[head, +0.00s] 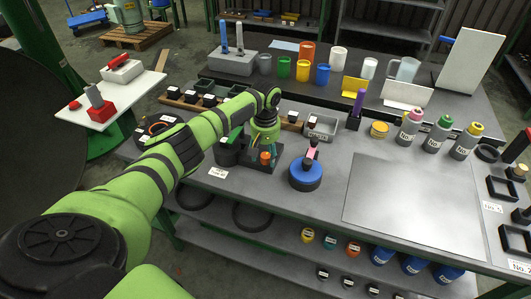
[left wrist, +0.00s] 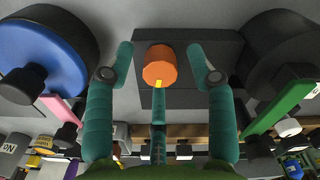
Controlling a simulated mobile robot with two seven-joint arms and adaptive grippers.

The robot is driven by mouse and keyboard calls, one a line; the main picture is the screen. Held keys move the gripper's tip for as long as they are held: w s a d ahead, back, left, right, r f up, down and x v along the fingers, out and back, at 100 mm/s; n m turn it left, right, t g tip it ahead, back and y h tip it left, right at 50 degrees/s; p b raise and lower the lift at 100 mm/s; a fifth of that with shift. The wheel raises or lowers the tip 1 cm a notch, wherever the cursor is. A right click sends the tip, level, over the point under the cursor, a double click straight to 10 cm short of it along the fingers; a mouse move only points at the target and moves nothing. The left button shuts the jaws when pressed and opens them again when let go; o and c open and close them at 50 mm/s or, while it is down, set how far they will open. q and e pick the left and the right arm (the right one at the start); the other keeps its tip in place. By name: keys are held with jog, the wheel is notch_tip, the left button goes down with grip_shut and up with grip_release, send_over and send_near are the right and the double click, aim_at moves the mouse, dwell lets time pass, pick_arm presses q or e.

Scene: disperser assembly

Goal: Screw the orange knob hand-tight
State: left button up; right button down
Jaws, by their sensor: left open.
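The orange knob (head: 265,157) is a short cylinder at a dark square base (head: 257,168) near the front of the workbench. In the left wrist view the knob (left wrist: 159,66) shows a small yellow mark on its edge, with the dark base (left wrist: 215,45) behind it. My left gripper (head: 268,148) is at the knob, its arm coming in from the left. In the left wrist view the teal fingers (left wrist: 160,52) are spread on both sides of the knob, with visible gaps; a middle teal finger lies below it. My right gripper is not in view.
A blue disc (head: 305,176) with a dark post stands close to the right of the base. A dark round piece with a green handle (head: 229,142) stands close to its left. A bare grey panel (head: 405,205) lies farther right. Bottles and cups stand behind.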

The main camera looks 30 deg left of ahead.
pick_arm(q)
grip_shut()
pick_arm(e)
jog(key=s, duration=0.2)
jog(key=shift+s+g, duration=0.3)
